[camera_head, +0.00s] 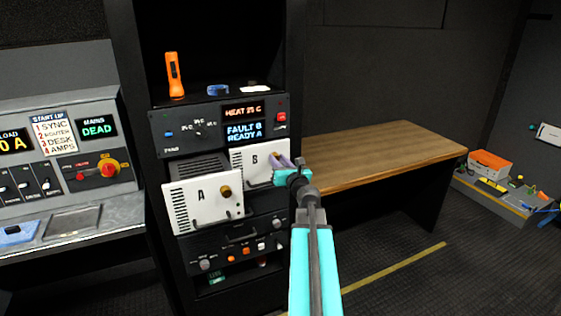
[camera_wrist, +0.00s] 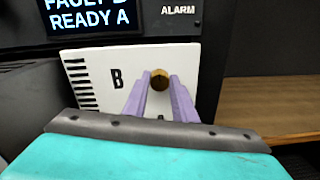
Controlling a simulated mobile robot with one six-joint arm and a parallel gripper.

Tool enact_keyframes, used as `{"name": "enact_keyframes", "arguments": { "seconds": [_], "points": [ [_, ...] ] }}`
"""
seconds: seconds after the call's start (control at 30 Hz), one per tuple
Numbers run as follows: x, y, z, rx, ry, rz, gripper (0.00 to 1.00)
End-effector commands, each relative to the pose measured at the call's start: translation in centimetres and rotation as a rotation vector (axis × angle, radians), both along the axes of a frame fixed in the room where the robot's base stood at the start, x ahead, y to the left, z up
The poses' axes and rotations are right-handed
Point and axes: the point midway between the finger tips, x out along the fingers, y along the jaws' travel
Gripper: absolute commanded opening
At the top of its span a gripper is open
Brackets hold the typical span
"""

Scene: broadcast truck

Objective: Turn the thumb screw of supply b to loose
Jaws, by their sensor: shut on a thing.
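Supply B (camera_head: 243,158) is a white-fronted unit in the rack, marked with a black B; it also fills the middle of the wrist view (camera_wrist: 97,72). Its brass thumb screw (camera_wrist: 159,79) sits to the right of the letter. My gripper (camera_wrist: 160,88) is shut on the thumb screw, with one purple finger on each side of it. In the head view my gripper (camera_head: 288,161) reaches the right part of supply B's face, and its fingers largely hide the screw there. How far the screw is turned cannot be seen.
Supply A (camera_head: 203,204), with its own brass knob (camera_head: 226,191), juts out at lower left of supply B. Above, a display (camera_head: 245,132) reads FAULT B, READY A. A wooden desk (camera_head: 380,155) stands to the right. An orange flashlight (camera_head: 174,75) stands on the shelf above.

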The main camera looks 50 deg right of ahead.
Motion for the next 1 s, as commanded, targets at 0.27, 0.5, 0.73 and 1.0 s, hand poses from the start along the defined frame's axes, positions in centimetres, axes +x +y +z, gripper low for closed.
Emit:
{"name": "enact_keyframes", "arguments": {
  "seconds": [0.27,0.5,0.73,1.0],
  "points": [
    [-0.22,-0.15,-0.51,-0.085,0.037,-0.009,0.02],
    [-0.17,-0.1,-0.74,-0.232,0.096,-0.009,0.02],
    [-0.14,-0.07,-0.89,-0.409,0.17,-0.008,0.02],
    [-0.12,-0.07,-0.88,-0.618,0.255,-0.009,0.02]
  ]
}}
